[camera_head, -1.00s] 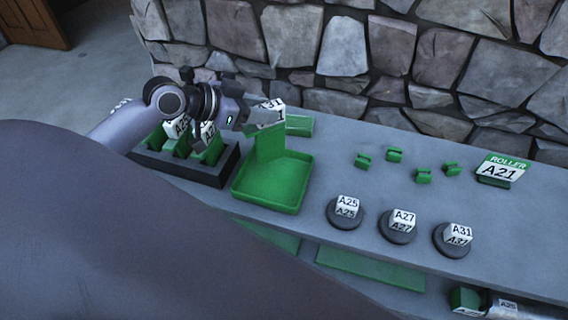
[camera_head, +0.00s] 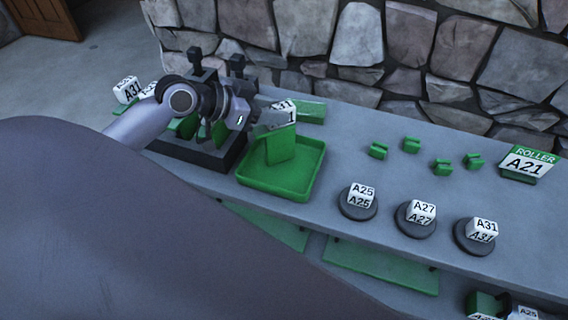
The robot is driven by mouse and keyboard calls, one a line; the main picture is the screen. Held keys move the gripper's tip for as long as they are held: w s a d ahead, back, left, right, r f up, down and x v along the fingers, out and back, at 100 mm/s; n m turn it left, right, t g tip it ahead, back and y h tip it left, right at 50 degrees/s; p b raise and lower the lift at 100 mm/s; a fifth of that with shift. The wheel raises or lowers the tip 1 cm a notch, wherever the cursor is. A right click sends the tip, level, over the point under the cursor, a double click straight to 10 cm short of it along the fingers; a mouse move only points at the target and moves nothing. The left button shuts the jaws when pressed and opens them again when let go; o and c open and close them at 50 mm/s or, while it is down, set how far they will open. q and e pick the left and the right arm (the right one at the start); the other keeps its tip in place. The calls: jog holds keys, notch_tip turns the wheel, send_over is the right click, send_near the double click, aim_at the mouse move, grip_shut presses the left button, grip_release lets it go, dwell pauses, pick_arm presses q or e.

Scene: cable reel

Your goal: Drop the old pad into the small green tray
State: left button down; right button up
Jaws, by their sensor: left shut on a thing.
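My left gripper (camera_head: 268,122) is shut on the old pad (camera_head: 281,148), a green plate with a white label block at its top. The label is partly covered by the fingers; "31" can be read. The pad hangs upright over the small green tray (camera_head: 275,189), its lower edge inside the tray's outline. I cannot tell whether it touches the floor of the tray. The visible part of the tray is otherwise empty. My right gripper is not in view.
A dark rack (camera_head: 196,152) with green pads stands left of the tray. A flat green piece (camera_head: 311,112) lies behind it. Three labelled discs, such as A25 (camera_head: 358,207), several green clips (camera_head: 411,145) and a ROLLER A21 sign (camera_head: 526,164) are to the right. A stone wall (camera_head: 400,60) rises behind.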

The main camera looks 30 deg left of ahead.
pick_arm(q)
jog(key=shift+r, duration=0.15)
jog(key=c, duration=0.6)
grip_release()
jog(key=shift+c, duration=0.2)
jog(key=v, duration=0.7)
jog(key=shift+s+a, duration=0.1)
